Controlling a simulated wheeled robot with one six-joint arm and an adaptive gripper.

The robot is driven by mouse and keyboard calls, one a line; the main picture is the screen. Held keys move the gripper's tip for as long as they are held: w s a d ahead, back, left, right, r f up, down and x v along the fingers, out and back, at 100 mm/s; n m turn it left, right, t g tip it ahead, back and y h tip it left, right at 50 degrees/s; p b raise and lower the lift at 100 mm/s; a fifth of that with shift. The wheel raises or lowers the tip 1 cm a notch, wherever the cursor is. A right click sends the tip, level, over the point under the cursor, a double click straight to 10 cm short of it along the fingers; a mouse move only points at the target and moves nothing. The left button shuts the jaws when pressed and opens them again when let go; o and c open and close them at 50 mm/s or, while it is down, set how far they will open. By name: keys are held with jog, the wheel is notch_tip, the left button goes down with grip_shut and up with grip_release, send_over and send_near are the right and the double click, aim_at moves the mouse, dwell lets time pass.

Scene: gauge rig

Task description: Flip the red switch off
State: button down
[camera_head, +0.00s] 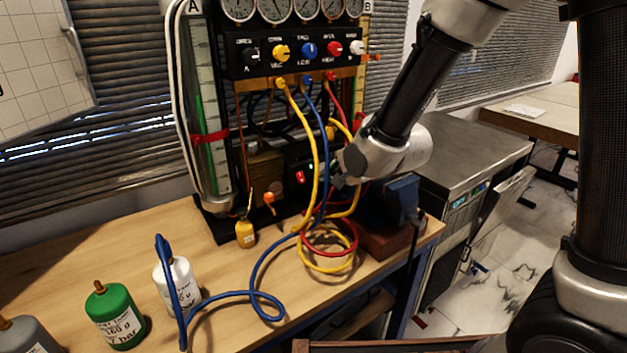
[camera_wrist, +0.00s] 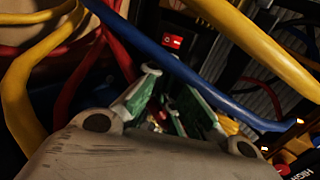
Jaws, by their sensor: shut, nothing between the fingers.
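The small red switch (camera_head: 300,176) sits on a black box low on the gauge rig, with a small green light just right of it. In the wrist view a lit red rocker (camera_wrist: 172,41), apparently this switch, shows beyond the fingers. I cannot tell which way it is tipped. My gripper (camera_head: 337,182) is just right of the switch, apart from it in the head view, and is shut and empty. Its green-padded fingers show in the wrist view (camera_wrist: 172,100). Hoses partly hide the fingertips in the head view.
A yellow hose (camera_head: 318,150) and a blue hose (camera_head: 326,125) hang between the switch and my gripper. A blue vise (camera_head: 398,198) stands below my wrist. Green (camera_head: 115,318) and white (camera_head: 183,285) bottles stand at the bench's left, with bare wood behind them.

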aim_at(300, 177)
jog(key=x, duration=1)
jog(key=shift+w+a+f, duration=0.15)
jog(key=shift+w+f, duration=0.05)
jog(key=shift+f, duration=0.1)
jog(key=shift+r, duration=0.1)
jog(key=shift+r, duration=0.75)
jog(key=shift+r, duration=0.1)
